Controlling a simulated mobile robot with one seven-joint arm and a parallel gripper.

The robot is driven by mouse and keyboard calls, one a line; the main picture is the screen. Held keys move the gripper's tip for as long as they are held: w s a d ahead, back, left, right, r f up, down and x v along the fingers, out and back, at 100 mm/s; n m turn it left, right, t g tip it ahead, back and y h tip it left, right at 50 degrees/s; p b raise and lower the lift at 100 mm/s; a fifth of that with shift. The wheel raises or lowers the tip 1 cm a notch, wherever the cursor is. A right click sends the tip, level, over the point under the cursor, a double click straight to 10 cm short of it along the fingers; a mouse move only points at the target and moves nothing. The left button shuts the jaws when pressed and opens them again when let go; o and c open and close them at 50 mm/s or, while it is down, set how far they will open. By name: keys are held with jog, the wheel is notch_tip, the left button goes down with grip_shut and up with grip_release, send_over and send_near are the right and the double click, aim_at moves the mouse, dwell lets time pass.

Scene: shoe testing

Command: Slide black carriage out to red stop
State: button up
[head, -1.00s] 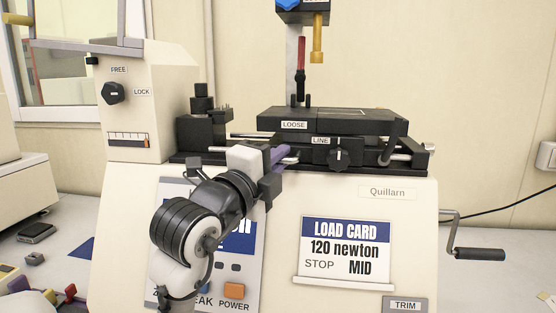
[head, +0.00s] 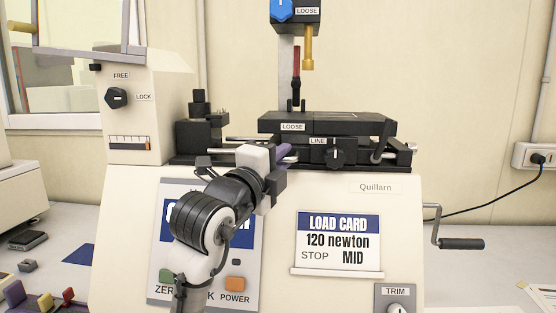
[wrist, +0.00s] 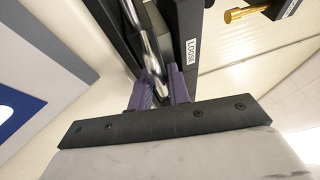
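The black carriage (head: 350,125), tagged LOOSE, lies flat on the black slide bed on top of the cream test machine. Its side also shows in the wrist view (wrist: 185,22). My gripper (head: 284,152) is in front of the carriage's left part, below the LOOSE tag. In the wrist view its purple fingers (wrist: 163,88) are apart, with a silver rod (wrist: 150,52) running between them; I see no clear grip on it. A slim upright red part (head: 296,88) stands behind the carriage; I cannot tell whether it is the red stop.
A black knob (head: 335,155) by the LINE tag and a dark handle (head: 380,145) lie to my gripper's right. A black block (head: 203,134) stands left of the carriage. A brass plunger (head: 309,48) hangs above. A crank (head: 460,243) juts out right.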

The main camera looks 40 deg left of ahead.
jog(key=shift+o, duration=1.2)
jog(key=b+v, duration=0.4)
jog(key=v, duration=1)
jog(key=shift+w+r, duration=0.1)
dwell(1.2)
